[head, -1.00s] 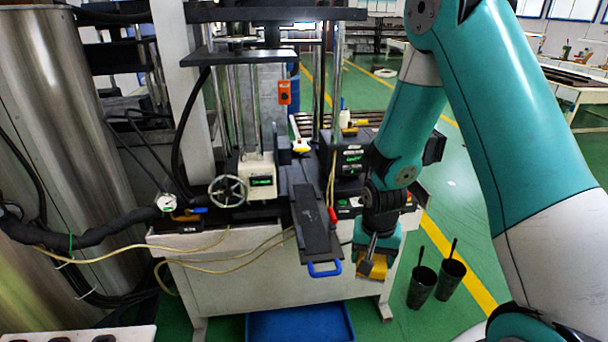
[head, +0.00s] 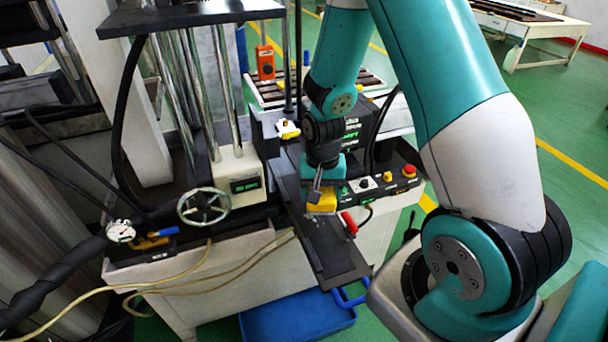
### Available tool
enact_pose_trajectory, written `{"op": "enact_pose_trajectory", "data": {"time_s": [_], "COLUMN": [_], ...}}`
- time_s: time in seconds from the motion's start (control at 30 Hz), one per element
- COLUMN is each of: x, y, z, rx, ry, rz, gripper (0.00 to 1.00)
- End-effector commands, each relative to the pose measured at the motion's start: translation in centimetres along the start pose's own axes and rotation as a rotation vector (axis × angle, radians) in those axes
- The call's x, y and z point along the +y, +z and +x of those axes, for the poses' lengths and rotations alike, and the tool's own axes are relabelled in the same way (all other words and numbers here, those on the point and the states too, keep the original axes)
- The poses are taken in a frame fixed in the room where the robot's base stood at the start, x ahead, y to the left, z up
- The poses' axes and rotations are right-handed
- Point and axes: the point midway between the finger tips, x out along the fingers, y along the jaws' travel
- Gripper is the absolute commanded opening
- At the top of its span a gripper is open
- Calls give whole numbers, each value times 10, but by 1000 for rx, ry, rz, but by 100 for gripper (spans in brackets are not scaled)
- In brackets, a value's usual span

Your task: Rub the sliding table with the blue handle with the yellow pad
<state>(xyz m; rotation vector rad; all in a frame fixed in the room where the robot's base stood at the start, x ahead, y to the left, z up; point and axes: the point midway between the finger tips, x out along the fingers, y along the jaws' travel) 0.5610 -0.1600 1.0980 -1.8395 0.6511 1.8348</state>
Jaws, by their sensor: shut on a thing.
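The sliding table (head: 342,262) is a long dark plate that runs from the machine out past the bench's front edge. Its blue handle (head: 350,299) shows at the near end, partly hidden behind my arm. My gripper (head: 318,190) points down over the middle of the sliding table and is shut on the yellow pad (head: 322,202). The pad is at or just above the plate's surface; I cannot tell whether it touches. Small light specks (head: 316,222) lie on the plate just in front of the pad.
A red-handled tool (head: 349,222) lies at the plate's right edge, close to the pad. A control box with a red button (head: 409,171) stands to the right. A handwheel (head: 203,206) and upright rods are on the left. A blue tray (head: 297,318) is on the floor below.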

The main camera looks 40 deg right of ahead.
Motion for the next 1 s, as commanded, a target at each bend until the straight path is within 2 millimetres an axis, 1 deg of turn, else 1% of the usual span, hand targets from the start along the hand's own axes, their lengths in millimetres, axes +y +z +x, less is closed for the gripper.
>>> {"op": "enact_pose_trajectory", "data": {"time_s": [0.17,0.5,0.6,1.0], "x": [1,1,0,-2], "y": [0,0,0,-1], "z": [7,44,50,49], "rx": [-2,-2,-1,-1], "ry": [0,1,0,0], "rz": [2,3,2,-20], "gripper": [31,31,31,31]}}
